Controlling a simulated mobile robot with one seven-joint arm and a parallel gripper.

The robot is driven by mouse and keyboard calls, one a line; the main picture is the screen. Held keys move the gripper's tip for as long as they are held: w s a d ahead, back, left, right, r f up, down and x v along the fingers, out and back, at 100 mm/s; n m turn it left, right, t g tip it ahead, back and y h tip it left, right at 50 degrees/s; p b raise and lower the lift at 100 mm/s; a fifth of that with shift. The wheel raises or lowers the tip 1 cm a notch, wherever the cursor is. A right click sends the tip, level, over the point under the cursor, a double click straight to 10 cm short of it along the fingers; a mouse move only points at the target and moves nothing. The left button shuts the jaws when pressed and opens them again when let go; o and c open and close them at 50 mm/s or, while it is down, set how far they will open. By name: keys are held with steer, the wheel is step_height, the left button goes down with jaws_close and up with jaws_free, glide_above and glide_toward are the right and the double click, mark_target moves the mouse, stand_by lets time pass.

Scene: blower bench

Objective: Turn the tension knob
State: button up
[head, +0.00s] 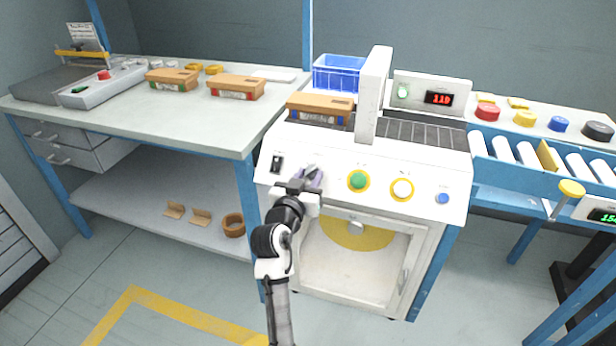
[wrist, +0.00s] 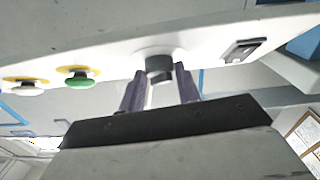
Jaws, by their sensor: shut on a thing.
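The tension knob (wrist: 158,64) is a dark grey round knob on the white sloping front panel (head: 330,150) of the machine. In the wrist view it sits between the tips of my gripper's two purple fingers (wrist: 161,80). My gripper (head: 309,179) is shut on it, reaching up to the panel from below in the head view. The fingers and wrist hide most of the knob there. Any pointer mark on the knob cannot be made out.
A black rocker switch (head: 277,163) is left of the knob; a green button (head: 358,180), a white button (head: 402,189) and a blue button (head: 442,198) are to the right. A cabinet door (head: 345,275) is below. An orange-lidded box (head: 320,104) stands on the conveyor above.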

steer(key=shift+d+r+p, duration=0.1)
steer(key=shift+r+p, duration=0.1)
steer(key=shift+p, duration=0.1)
steer(key=n+y+p, duration=0.1)
steer(key=p, duration=0.1)
steer(key=n+y+p, duration=0.1)
steer(key=p, duration=0.1)
steer(key=n+y+p, duration=0.1)
steer(key=n+p, duration=0.1)
steer(key=p, duration=0.1)
steer(key=shift+s+d+r+t, duration=0.1)
steer(key=shift+d+r+t, duration=0.2)
steer(key=shift+r, duration=0.05)
steer(key=n+y+p, duration=0.2)
steer(key=p, duration=0.2)
steer(key=shift+d+n+p, duration=0.15)
steer(key=shift+n+p, duration=0.15)
steer(key=shift+f+n+y+p, duration=0.15)
steer(key=shift+n+y+p, duration=0.45)
steer(key=shift+n+p, duration=0.15)
steer(key=shift+d+f+n+y, duration=0.2)
steer(key=shift+n+y, duration=0.5)
steer(key=shift+n, duration=0.15)
steer(key=shift+n+g+y+b, duration=0.5)
steer(key=shift+n+b, duration=0.2)
steer(key=shift+b, duration=0.05)
steer(key=shift+d+r+n+b, duration=0.1)
steer(key=shift+r+n+b, duration=0.05)
steer(key=shift+n+b, duration=0.15)
